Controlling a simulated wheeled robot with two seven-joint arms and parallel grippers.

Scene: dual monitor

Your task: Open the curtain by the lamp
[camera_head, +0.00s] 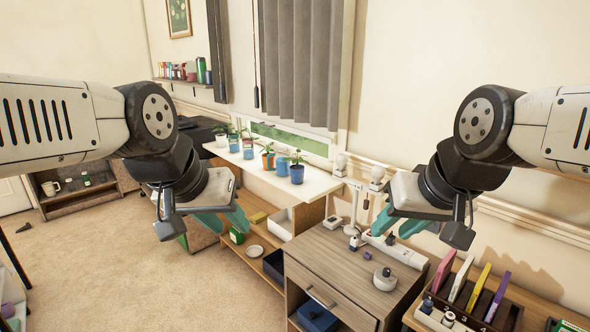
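A grey pleated curtain (305,62) hangs over the right part of the window, and a narrow grey curtain (217,50) hangs at its left side. A strip of green outside shows below the wide curtain. A white lamp (355,205) with round bulbs stands at the wall, right of the wide curtain, behind the wooden drawer cabinet. My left gripper (205,224) is open and empty, low in front of the plant shelf. My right gripper (398,225) is open and empty, above the drawer cabinet. Both are well below and apart from the curtains.
Several potted plants (297,172) stand on the white shelf (262,178) below the window. Thin dark cords (255,55) hang beside the wide curtain. The drawer cabinet (352,262) carries a power strip (398,250) and small items.

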